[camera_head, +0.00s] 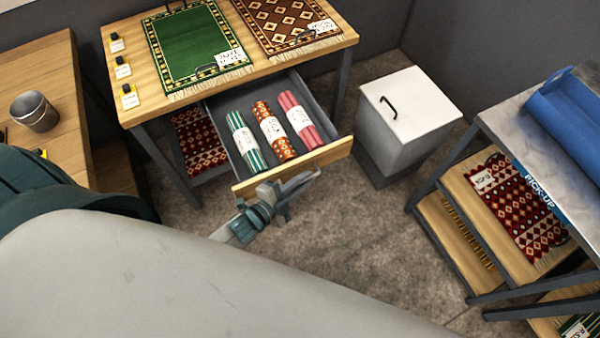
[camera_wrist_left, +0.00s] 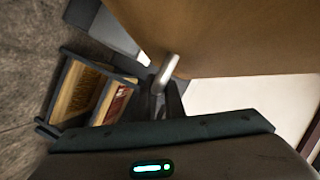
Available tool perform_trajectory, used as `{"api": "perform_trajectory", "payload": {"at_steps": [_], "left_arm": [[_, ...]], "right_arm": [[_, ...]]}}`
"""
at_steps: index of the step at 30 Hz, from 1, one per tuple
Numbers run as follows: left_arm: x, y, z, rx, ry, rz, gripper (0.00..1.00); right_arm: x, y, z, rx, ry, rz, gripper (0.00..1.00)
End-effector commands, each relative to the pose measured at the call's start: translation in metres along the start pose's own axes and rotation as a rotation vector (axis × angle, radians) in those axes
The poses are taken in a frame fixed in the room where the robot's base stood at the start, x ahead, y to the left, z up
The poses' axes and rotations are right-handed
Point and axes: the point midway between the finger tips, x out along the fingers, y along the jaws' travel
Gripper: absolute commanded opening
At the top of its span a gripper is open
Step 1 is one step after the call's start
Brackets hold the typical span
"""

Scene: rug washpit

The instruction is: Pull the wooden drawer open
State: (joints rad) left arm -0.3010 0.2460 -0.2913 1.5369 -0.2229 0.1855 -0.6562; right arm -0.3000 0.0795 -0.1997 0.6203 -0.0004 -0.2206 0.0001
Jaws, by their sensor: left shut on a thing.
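The wooden drawer (camera_head: 325,155) stands pulled out from under the wooden table, and its grey inside shows in the head view. Three rolled rugs with white tags lie in it: a green striped one (camera_head: 241,140), a brown patterned one (camera_head: 270,128) and a red one (camera_head: 296,112). My left gripper (camera_head: 280,193) is at the front of the drawer, shut on its metal handle (camera_head: 302,181). In the left wrist view the handle (camera_wrist_left: 168,68) is between the fingers, beside the wooden front (camera_wrist_left: 230,35). My right gripper is not in view.
The table (camera_head: 128,62) bears a green rug (camera_head: 190,50) and a brown rug (camera_head: 285,18). A white lidded bin (camera_head: 412,105) stands to the right of the drawer. A shelf rack (camera_head: 440,195) is further right. Bare floor (camera_head: 365,220) lies in front of the drawer.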

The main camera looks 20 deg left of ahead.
Motion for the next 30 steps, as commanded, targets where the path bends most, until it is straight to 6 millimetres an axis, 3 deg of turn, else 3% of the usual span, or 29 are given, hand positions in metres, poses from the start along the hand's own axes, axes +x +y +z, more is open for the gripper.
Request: {"api": "perform_trajectory", "payload": {"at_steps": [7,8,9,23,30], "left_arm": [[0.0,0.0,-0.001,0.0,0.002,-0.001,0.0],[0.0,0.0,-0.001,0.0,0.002,-0.001,0.12],[0.0,0.0,-0.001,0.0,0.002,-0.001,0.17],[0.0,0.0,0.0,-0.001,0.001,0.0,0.17],[-0.013,0.001,0.001,-0.001,0.0,0.001,0.17]], "right_arm": [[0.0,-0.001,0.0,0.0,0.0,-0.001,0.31],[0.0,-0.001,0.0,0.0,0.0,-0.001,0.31],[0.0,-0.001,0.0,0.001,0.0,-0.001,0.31],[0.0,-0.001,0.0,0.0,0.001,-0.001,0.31],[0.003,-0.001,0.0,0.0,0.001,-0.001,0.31]]}}
